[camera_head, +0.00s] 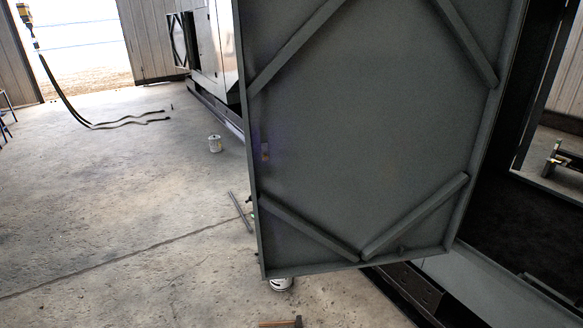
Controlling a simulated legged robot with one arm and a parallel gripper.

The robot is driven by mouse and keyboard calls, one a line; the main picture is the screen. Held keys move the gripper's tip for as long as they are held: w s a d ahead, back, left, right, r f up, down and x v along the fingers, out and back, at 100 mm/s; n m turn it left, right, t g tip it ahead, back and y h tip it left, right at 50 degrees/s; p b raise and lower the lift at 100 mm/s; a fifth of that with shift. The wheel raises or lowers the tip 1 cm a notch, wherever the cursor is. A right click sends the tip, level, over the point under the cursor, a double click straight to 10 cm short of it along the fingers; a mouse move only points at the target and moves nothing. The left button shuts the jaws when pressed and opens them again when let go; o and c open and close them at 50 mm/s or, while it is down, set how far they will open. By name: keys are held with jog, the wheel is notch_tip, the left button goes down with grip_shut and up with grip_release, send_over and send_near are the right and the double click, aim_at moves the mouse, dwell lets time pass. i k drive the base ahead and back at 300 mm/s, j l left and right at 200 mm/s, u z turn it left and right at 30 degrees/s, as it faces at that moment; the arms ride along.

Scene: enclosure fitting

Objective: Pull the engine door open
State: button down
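The engine door (375,120) is a large dark grey-green panel that fills the centre of the view. Its inner face is towards me, with diagonal braces near the corners and a raised rim. It stands swung out from the enclosure (475,195), whose dark opening shows to its right. A small latch part (265,152) sits near the door's left edge. The door's top is cut off by the frame. My gripper is not visible; whether the door hides it, I cannot tell.
Concrete floor (110,210) is open to the left. Another can (281,284) shows under the door. A black hose (65,105) hangs at the far left.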

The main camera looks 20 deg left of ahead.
aim_at(377, 118)
jog(key=i+j+z, duration=0.15)
jog(key=j, duration=0.6)
jog(key=i+j+z, duration=0.2)
jog(key=j, duration=0.55)
jog(key=j+z, duration=0.15)
jog(key=j, duration=0.6)
jog(key=j+z, duration=0.2)
jog(key=j, duration=0.6)
jog(key=j+z, duration=0.15)
jog(key=j, duration=0.6)
jog(key=k+j+z, duration=0.2)
jog(key=j, duration=0.6)
jog(key=j+z, duration=0.15)
jog(key=j, duration=1.1)
